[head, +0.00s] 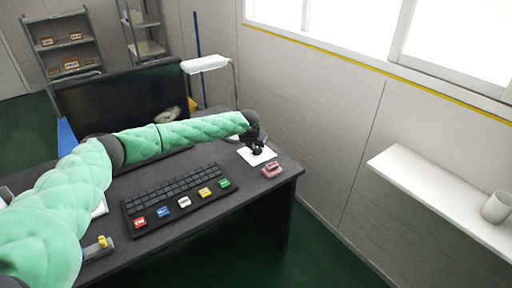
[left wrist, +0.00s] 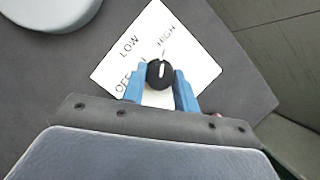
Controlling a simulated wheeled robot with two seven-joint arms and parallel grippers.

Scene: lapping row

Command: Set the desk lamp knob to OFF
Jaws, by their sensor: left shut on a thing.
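The lamp knob (left wrist: 160,73) is a round black dial with a white pointer line. It sits on a white plate (left wrist: 203,66) printed OFF, LOW and HIGH; the plate also shows in the head view (head: 267,154). The pointer line stands nearly upright in the left wrist view, toward the mark by HIGH. My left gripper (left wrist: 160,86) is shut on the knob, with one blue finger on each side of it. In the head view my left gripper (head: 257,146) is over the plate and hides most of the knob. My right gripper is not in view.
A black keyboard (head: 175,190) with several coloured keys lies on the dark desk. A red object (head: 271,170) is close to the plate, near the desk's right edge. A dark monitor (head: 120,100) stands behind my arm. A white wall shelf (head: 440,195) holds a cup (head: 496,207).

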